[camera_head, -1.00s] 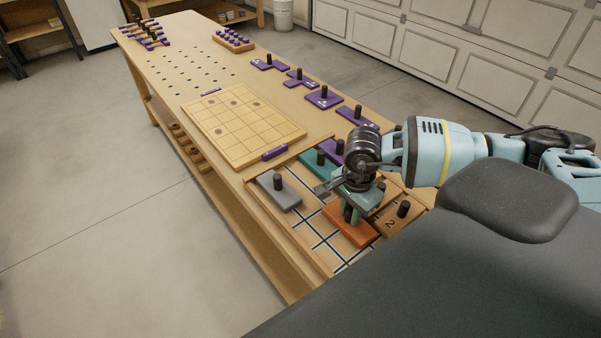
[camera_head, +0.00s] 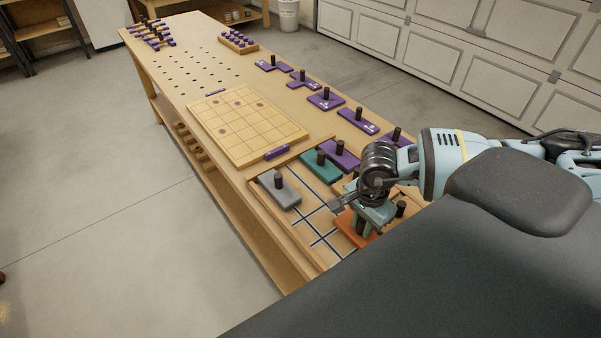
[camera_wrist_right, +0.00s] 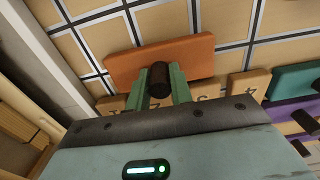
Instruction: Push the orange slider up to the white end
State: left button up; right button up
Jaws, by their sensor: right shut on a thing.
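The orange slider (camera_head: 345,222) lies flat in the gridded tray (camera_head: 297,232) at the near end of the bench, partly hidden by my gripper and body. In the right wrist view the orange slider (camera_wrist_right: 195,52) shows as a rectangular plate with a dark upright peg (camera_wrist_right: 160,76). My right gripper (camera_head: 366,222) is over the slider, and its green fingers (camera_wrist_right: 161,90) are shut on that peg. I cannot make out a white end in either view. My left gripper is out of view.
Numbered wooden pieces (camera_wrist_right: 215,92) sit close beside the orange slider. A wooden grid board (camera_head: 245,125) lies beyond. Lined cells left of the orange slider are empty.

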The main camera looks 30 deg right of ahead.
jog(key=shift+s, duration=0.1)
jog(key=shift+s+d+r+p, duration=0.15)
jog(key=shift+s+p, duration=0.4)
jog(key=shift+s, duration=1.4)
jog(key=shift+s+d, duration=0.1)
jog(key=shift+s, duration=0.85)
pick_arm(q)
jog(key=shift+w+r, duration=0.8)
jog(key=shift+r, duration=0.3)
pick_arm(e)
jog(key=o, duration=0.8)
jog(key=shift+c, duration=0.2)
